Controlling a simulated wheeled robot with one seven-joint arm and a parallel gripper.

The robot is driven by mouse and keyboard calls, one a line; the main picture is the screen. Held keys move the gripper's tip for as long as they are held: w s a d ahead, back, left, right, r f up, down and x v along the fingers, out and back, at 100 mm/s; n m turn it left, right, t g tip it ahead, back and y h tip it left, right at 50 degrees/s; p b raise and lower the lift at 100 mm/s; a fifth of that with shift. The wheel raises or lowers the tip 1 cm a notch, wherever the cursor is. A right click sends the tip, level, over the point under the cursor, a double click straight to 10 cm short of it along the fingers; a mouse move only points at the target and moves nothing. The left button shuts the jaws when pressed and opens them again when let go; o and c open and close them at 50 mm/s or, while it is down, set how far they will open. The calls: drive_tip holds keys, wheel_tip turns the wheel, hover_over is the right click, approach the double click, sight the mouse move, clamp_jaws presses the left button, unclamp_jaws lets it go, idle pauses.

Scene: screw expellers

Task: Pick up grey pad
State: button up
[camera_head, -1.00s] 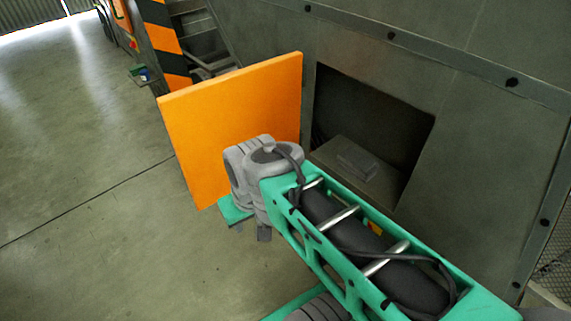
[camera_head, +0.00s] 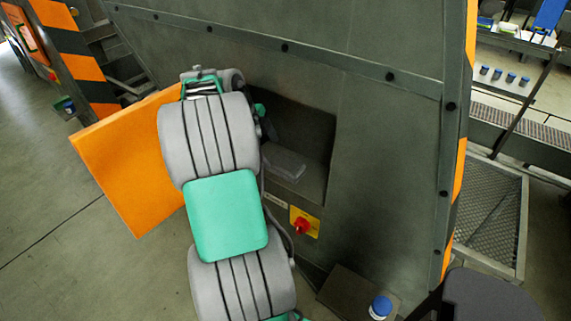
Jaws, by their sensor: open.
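A flat grey pad (camera_head: 284,162) lies on the sloping floor of a dark rectangular opening in the grey machine's side. Its left end is close to my arm in the picture. My arm, with thick grey joints and a green link, rises from the bottom in front of the orange panel and the left part of the opening. My gripper's fingers cannot be made out; the arm's own joints hide the end of it. I see nothing touching the pad on its visible side.
An orange panel (camera_head: 125,165) stands open left of the opening. A red knob on a yellow plate (camera_head: 304,222) sits below it. A blue-capped container (camera_head: 380,307) stands at the bottom right. A mesh platform (camera_head: 490,215) is at the right. Open concrete floor lies at the left.

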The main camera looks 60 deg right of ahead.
sight(284, 163)
drive_tip(key=shift+s+d+f+m+g, duration=0.3)
drive_tip(key=shift+s+d+f+m, duration=0.55)
drive_tip(key=shift+s+d, duration=0.15)
drive_tip(key=x, duration=0.3)
drive_tip(key=p+x, duration=0.1)
drive_tip(key=x, duration=0.2)
drive_tip(key=shift+w+a+f, duration=0.1)
drive_tip(key=shift+w+f, duration=0.1)
drive_tip(key=shift+f, duration=0.05)
drive_tip(key=shift+c, duration=0.5)
drive_tip(key=c, duration=1)
